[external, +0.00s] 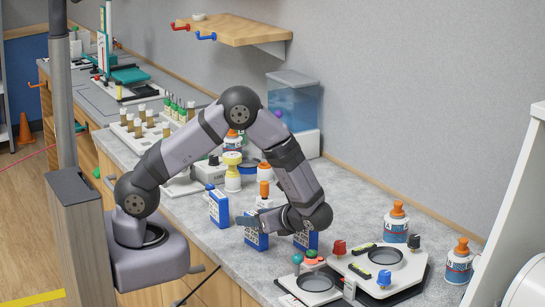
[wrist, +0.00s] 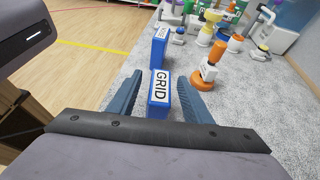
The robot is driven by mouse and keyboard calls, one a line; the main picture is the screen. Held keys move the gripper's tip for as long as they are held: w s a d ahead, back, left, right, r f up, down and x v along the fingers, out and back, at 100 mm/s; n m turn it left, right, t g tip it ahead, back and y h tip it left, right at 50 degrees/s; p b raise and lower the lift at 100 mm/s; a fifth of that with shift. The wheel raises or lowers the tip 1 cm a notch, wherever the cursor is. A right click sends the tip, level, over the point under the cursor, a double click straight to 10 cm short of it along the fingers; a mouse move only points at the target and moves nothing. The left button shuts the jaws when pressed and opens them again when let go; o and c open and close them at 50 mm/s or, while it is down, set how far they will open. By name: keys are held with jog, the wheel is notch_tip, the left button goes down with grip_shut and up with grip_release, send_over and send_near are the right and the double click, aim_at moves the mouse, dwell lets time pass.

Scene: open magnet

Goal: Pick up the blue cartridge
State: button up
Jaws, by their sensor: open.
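Upright blue box-shaped cartridges with white labels stand on the grey counter. One blue cartridge (wrist: 159,91), its label reading GRID, lies between the two fingers of my gripper (wrist: 160,78) in the wrist view, with a gap on each side. In the external view this blue cartridge (external: 256,241) is partly covered by my gripper (external: 247,220), which is low over it and open. A second blue cartridge (external: 219,208) stands to the left; it also shows farther ahead in the wrist view (wrist: 158,47). A third blue cartridge (external: 306,240) is partly hidden under my wrist.
A device with round wells (external: 382,266) and orange-capped bottles (external: 396,224) are at the right. A rack of vials (external: 140,124) stands behind. The counter's edge is close on the left in the wrist view.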

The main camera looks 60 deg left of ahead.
jog(key=shift+c, duration=0.3)
grip_shut()
jog(key=shift+r+b, duration=0.95)
jog(key=shift+r, duration=4.1)
